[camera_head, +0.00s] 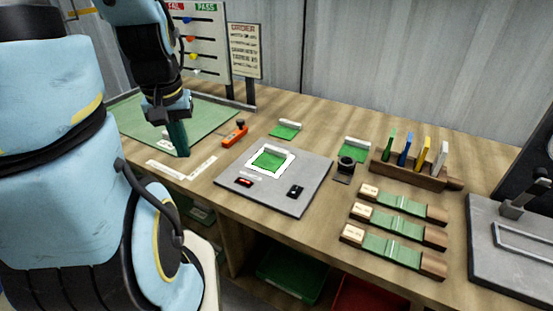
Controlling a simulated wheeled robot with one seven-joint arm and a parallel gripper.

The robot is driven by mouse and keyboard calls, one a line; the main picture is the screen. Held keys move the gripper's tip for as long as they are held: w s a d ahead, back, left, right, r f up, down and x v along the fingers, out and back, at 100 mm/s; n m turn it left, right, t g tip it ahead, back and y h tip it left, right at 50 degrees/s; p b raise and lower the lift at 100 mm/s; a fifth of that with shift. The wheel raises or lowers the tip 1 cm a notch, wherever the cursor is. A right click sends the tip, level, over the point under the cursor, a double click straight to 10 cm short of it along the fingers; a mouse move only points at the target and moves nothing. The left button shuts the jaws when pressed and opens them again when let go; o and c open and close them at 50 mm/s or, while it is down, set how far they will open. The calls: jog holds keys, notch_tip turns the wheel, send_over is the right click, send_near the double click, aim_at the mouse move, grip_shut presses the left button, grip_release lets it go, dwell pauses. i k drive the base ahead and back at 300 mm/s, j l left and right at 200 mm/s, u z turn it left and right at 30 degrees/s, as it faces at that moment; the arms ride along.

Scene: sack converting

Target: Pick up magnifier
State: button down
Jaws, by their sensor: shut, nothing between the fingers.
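The likely magnifier (346,164) is a small black, round-topped piece like a loupe, standing on the wooden bench right of the grey plate. Its lens is too small to make out. My gripper (181,150) is at the left, pointing down over the front edge of the green mat, with its dark green fingers shut and empty. It is well to the left of the magnifier, with the orange tool and the grey plate between them. Whether the fingertips touch the bench cannot be told.
A grey plate (310,177) holds a white-framed green patch. An orange tool (235,134) lies near my gripper. Several green-banded wooden blocks (393,249) lie in front. A white ruler (165,171) lies along the front edge.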

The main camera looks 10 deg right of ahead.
aim_at(347, 164)
jog(key=k+l+u, duration=0.55)
jog(key=u, duration=0.15)
jog(key=k+l+u, duration=0.35)
